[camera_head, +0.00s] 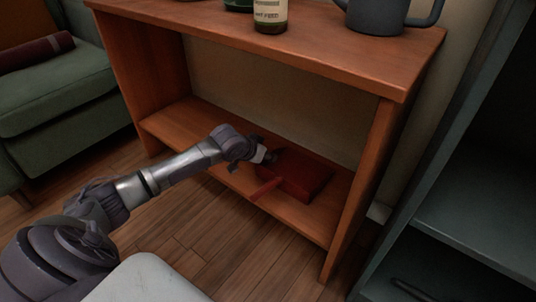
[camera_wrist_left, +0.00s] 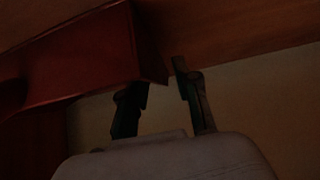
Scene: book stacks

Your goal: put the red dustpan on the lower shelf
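The red dustpan (camera_head: 304,174) lies on the lower shelf (camera_head: 187,118) of the wooden unit, toward its right side. Its handle (camera_head: 265,189) points to the front left, near the shelf's front edge. My left gripper (camera_head: 269,157) is at the dustpan's left back side, above the shelf. In the left wrist view the fingers (camera_wrist_left: 155,88) stand apart with a gap between them. The dustpan's red side and corner (camera_wrist_left: 85,58) reach to the fingertips there; one fingertip seems partly hidden by it, and contact is unclear. My right gripper is not in view.
The upper shelf (camera_head: 330,45) holds a bottle (camera_head: 270,14) and a dark grey pot (camera_head: 378,14). A green sofa (camera_head: 55,90) stands at the left, and a dark grey shelf unit (camera_head: 480,205) at the right. The lower shelf's left part is clear.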

